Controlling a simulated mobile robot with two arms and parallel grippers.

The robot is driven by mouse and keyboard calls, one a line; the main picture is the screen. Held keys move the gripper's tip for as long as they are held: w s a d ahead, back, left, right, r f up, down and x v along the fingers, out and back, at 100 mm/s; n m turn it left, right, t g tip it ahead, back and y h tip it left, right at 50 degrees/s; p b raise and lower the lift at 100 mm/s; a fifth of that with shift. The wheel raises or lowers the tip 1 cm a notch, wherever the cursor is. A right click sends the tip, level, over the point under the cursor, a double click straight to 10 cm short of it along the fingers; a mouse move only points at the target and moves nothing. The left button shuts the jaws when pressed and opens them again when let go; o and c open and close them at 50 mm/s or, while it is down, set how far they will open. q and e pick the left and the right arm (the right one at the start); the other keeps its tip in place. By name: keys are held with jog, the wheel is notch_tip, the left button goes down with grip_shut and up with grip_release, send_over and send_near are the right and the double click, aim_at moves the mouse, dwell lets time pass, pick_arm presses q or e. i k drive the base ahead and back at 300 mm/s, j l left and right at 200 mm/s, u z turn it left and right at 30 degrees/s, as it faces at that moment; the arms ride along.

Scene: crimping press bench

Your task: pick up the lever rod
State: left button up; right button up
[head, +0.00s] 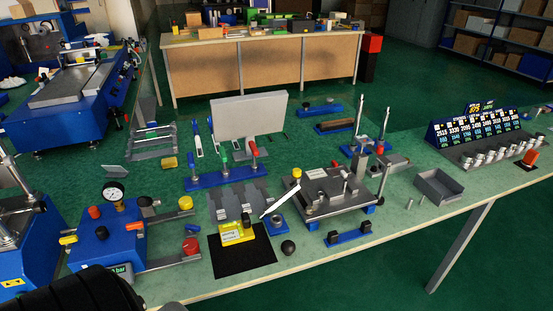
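No part is marked as the lever rod, and I cannot tell for certain which it is. Two slim metal rods stand upright in a blue holder (352,151) at the back right of the bench: a left rod (358,120) and a right rod (385,123). A bright slanted bar (281,200) lies between the yellow block (237,232) and the grey fixture plate (330,197). Neither of my grippers is in view. A black rounded part at the bottom left looks like part of me.
A blue gauge box (108,238) stands at the left front. A grey upright panel (249,116) stands behind the blue rack (226,175) of handled tools. An open grey tray (438,186) and a display board (478,125) are at right.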

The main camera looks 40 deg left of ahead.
aim_at(276, 203)
jog(key=u, duration=1.2)
jog(key=i+l, duration=0.05)
